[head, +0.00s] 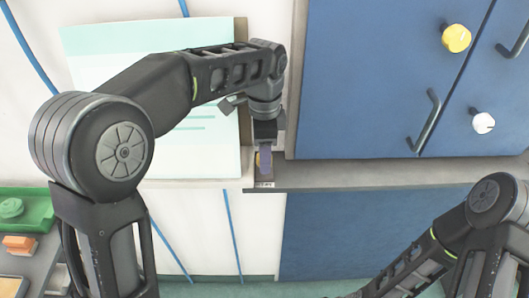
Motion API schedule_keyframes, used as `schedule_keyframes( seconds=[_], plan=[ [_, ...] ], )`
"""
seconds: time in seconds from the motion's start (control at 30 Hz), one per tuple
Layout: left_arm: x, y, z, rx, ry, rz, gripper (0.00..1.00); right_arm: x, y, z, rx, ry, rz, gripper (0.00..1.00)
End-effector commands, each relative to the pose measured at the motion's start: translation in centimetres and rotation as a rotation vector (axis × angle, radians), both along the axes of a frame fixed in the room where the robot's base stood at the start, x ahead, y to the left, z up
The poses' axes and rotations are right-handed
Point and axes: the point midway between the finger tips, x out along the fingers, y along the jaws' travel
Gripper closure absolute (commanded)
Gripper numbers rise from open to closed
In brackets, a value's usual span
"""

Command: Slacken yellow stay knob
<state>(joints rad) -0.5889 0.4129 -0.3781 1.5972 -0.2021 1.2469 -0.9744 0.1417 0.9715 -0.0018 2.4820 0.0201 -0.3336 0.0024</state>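A round yellow knob (456,38) sits on the blue cabinet front at the upper right, well away from both grippers. I cannot tell which is the stay knob. My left gripper (265,162) points down at that patch, just above a small dark labelled block (264,184). Its fingers overlap in this view, so I cannot tell whether it grips anything. My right arm comes in at the lower right, with its gripper outside the picture.
Blue cabinet doors (370,70) with dark handles (425,122) and a white knob (483,123) fill the upper right. A grey ledge (370,173) runs below them. A pale printed board (200,150) stands behind my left arm. A green tray (36,200) is at far left.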

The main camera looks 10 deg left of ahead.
Motion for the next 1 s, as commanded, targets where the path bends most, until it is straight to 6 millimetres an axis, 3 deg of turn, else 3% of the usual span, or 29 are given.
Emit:
schedule_keyframes(
  seconds=[0.6, 1.0],
  plan=[
    [-0.01, 0.00, 0.03, 0.000, 0.000, 0.000, 0.99, 0.00, -0.01, 0.00, 0.000, 0.000, 0.000, 0.64],
    [0.00, 0.03, 0.02, 0.001, 0.000, 0.028, 1.00, 0.00, -0.01, 0.00, 0.000, 0.000, 0.000, 0.64]
  ],
)
